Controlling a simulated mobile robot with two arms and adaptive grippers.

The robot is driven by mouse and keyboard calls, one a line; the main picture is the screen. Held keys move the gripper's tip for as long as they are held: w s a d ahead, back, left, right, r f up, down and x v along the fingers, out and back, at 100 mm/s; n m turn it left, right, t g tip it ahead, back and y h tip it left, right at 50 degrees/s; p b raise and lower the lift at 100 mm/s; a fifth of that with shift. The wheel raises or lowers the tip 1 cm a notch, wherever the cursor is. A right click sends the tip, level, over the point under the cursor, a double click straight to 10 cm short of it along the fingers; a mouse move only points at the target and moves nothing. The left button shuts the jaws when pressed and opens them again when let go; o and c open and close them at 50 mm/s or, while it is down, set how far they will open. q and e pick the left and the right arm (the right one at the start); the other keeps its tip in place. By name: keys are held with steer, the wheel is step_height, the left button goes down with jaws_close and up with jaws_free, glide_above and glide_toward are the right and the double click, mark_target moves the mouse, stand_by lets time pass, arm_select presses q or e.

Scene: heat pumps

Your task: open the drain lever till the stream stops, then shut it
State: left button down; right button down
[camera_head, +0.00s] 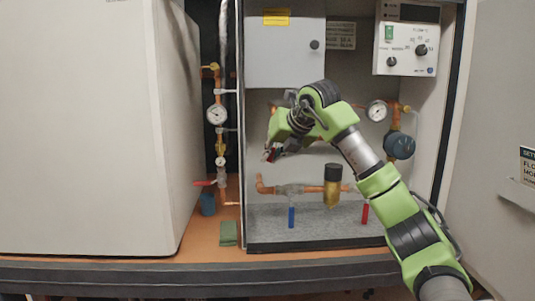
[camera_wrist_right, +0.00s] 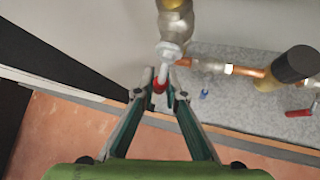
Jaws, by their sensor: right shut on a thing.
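My right gripper (camera_head: 267,154) reaches into the open cabinet, left of its middle. In the wrist view its fingertips (camera_wrist_right: 160,88) are closed on a small red handle (camera_wrist_right: 160,86). This handle sits just below a grey and brass fitting (camera_wrist_right: 172,42); in the head view the gripper hides most of it. Another red lever (camera_head: 204,183) stands out from the narrow pipe at left, above a blue cup (camera_head: 208,204). I cannot tell which is the drain lever. No stream of water can be made out. My left gripper is out of view.
Along the cabinet's lower part are a black-capped brass valve (camera_head: 333,186), a blue handle (camera_head: 291,217) and a red handle (camera_head: 365,213). Gauges (camera_head: 217,115) hang on the pipes. A green block (camera_head: 228,233) lies on the orange floor. A large white casing (camera_head: 80,130) fills the left.

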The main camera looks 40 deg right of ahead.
steer(key=shift+s+d+f+n+g+h, duration=0.15)
steer(key=shift+d+n+g+h, duration=0.1)
steer(key=shift+n+g+h, duration=0.2)
stand_by(0.4)
steer(key=c, duration=2.1)
jaws_free()
steer(key=shift+d, duration=0.1)
steer(key=shift+s+r, duration=0.15)
steer(key=shift+r, duration=0.1)
steer(key=v, duration=1.1)
steer(key=shift+s+r, duration=0.1)
steer(key=shift+s, duration=0.1)
steer(key=shift+a, duration=0.2)
